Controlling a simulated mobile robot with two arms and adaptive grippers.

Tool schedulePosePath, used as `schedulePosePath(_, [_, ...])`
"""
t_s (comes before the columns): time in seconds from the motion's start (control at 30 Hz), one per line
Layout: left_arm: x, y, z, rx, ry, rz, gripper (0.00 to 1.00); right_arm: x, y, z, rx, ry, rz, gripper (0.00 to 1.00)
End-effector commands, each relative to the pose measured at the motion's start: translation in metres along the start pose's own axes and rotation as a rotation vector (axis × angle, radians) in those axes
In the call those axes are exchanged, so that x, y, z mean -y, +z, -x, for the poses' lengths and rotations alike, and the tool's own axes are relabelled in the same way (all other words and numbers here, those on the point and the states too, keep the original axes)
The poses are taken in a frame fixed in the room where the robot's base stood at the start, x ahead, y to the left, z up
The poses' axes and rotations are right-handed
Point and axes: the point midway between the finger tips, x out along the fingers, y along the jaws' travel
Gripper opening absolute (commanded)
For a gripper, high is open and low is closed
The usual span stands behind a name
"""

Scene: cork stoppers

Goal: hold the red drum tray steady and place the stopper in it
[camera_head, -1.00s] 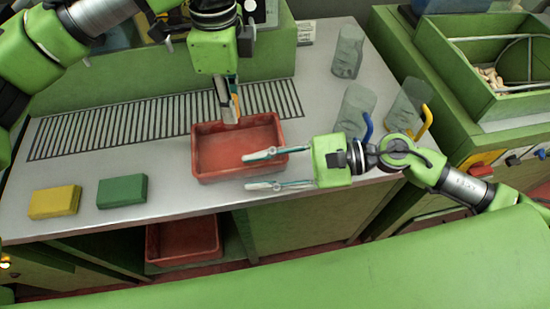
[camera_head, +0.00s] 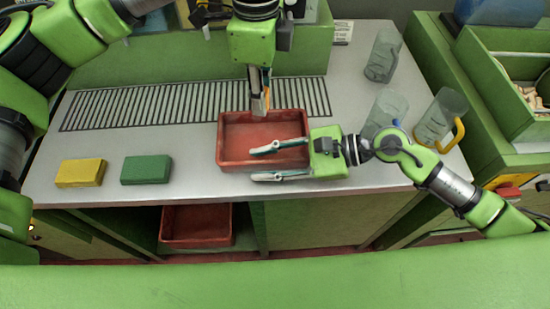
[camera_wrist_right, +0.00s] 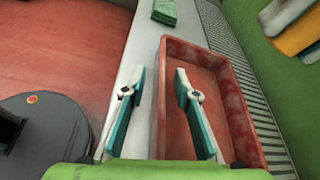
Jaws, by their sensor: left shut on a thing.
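The red tray (camera_head: 226,155) sits on the grey counter. It also shows in the right wrist view (camera_wrist_right: 167,115). My left gripper (camera_head: 260,108) points down over the tray's far side. It is shut on a small tan thing, apparently the stopper, mostly hidden between the fingers. My right gripper (camera_head: 279,162) is open and empty at the tray's near side. In the right wrist view, its teal fingers (camera_wrist_right: 157,88) straddle the near wall from above, one outside and one over the tray's inside. Neither visibly touches the wall.
A yellow block (camera_head: 80,172) and a green block (camera_head: 146,169) lie left of the tray. A slotted grate (camera_head: 130,113) runs behind. Clear jugs (camera_head: 440,115) stand at the right. Another red tray (camera_head: 197,225) sits on a shelf below.

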Motion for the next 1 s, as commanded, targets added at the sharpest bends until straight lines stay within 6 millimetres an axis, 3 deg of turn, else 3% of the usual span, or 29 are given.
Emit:
schedulePosePath(0.2, [0.000,0.000,0.000,0.000,0.000,0.000,0.13,0.000,0.000,0.000,0.000,-0.001,0.000,0.28])
schedulePosePath(0.33, [0.000,0.000,0.000,0.000,0.000,0.000,0.13,0.000,0.000,0.000,0.000,-0.001,0.000,0.00])
schedulePosePath(0.63, [0.000,0.000,-0.002,0.000,0.001,0.000,0.13,0.000,0.000,0.000,0.001,-0.001,0.000,0.00])
schedulePosePath(1.0, [-0.001,0.000,-0.027,0.000,0.002,0.000,0.13,0.000,0.000,0.000,0.001,-0.001,0.001,0.00])
